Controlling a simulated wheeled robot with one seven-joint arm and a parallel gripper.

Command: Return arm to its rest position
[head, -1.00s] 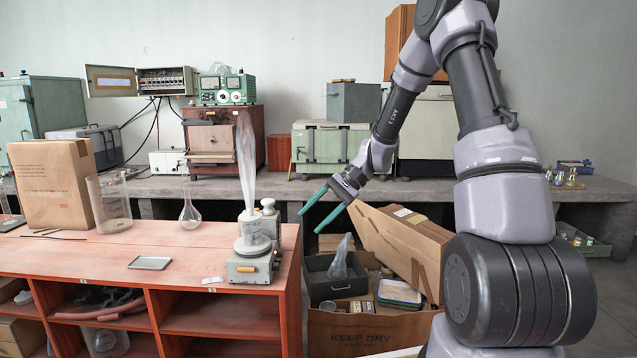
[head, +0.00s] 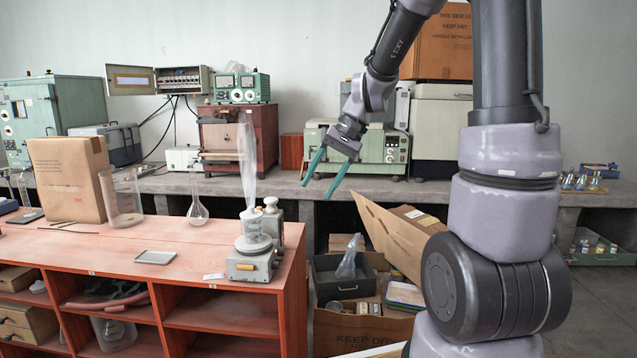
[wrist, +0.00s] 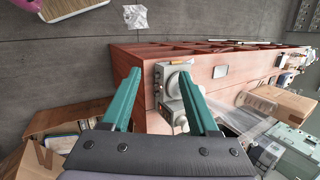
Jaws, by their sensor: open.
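My gripper (head: 319,178) is in the head view, up in the air right of the red bench. Its two teal fingers are spread and point down, with nothing between them. In the wrist view my gripper (wrist: 160,92) also shows open and empty, with the bench end and the grey instrument beyond the fingers. My arm rises at the right of the head view and bends down to the gripper.
The red bench (head: 100,259) carries a grey instrument (head: 254,262), a flask (head: 197,208), a glass jar (head: 122,200), a small tray (head: 155,257) and a cardboard box (head: 66,180). An open carton (head: 360,334) stands below the gripper. A concrete bench (head: 375,189) runs behind.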

